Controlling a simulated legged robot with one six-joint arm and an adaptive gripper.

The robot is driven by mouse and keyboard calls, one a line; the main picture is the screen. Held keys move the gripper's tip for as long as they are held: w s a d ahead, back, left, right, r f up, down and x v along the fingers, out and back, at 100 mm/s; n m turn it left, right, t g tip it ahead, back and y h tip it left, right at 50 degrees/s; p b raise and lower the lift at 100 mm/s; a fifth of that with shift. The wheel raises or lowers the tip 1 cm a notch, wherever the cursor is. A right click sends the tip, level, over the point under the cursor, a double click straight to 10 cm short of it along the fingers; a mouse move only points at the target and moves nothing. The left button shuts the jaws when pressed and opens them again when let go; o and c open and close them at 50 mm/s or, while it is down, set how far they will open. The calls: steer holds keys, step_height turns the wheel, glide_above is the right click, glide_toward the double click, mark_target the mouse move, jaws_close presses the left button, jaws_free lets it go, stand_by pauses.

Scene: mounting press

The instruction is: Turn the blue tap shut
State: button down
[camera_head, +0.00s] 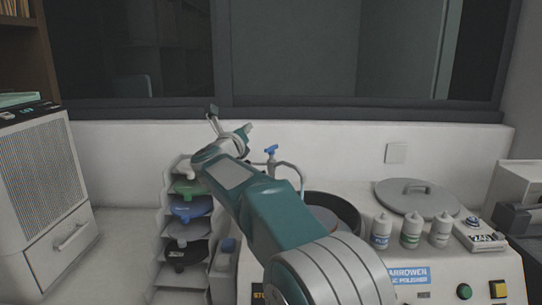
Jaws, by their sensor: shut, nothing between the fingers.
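The blue tap (271,151) stands upright behind my forearm, near the white wall, with a small blue handle on top. A pale curved pipe (294,168) shows beside it, and my arm hides what lies lower down. My gripper (214,115) is at the far end of my teal and grey arm, raised in front of the wall. It is shut and empty, to the left of the tap and higher in the picture. It appears apart from the tap.
A rack with coloured discs (187,209) stands left of my arm. A dark round bowl (338,208), several white bottles (411,230) and a grey lid (417,197) are on the machine at right. A grey cabinet (42,190) stands at far left.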

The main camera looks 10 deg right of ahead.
steer(key=s+f+n+g+y, duration=0.2)
steer(key=s+n+y, duration=1)
steer(key=s+n, duration=0.75)
steer(key=s+d+f+n+g+h, duration=0.1)
steer(key=s+d+f+n+g, duration=0.2)
steer(key=s+f+n, duration=0.2)
steer(key=s+d+f+n+g+h, duration=0.1)
steer(key=s+d+f+n+g, duration=0.1)
steer(key=s+f+n, duration=0.3)
steer(key=s+d+f+n+g+h, duration=0.1)
steer(key=s+d+f+n+g, duration=0.2)
steer(key=s+f, duration=0.9)
steer(key=s+n+g, duration=0.2)
steer(key=s, duration=0.2)
steer(key=shift+s+d+n, duration=0.15)
steer(key=shift+d+n, duration=0.2)
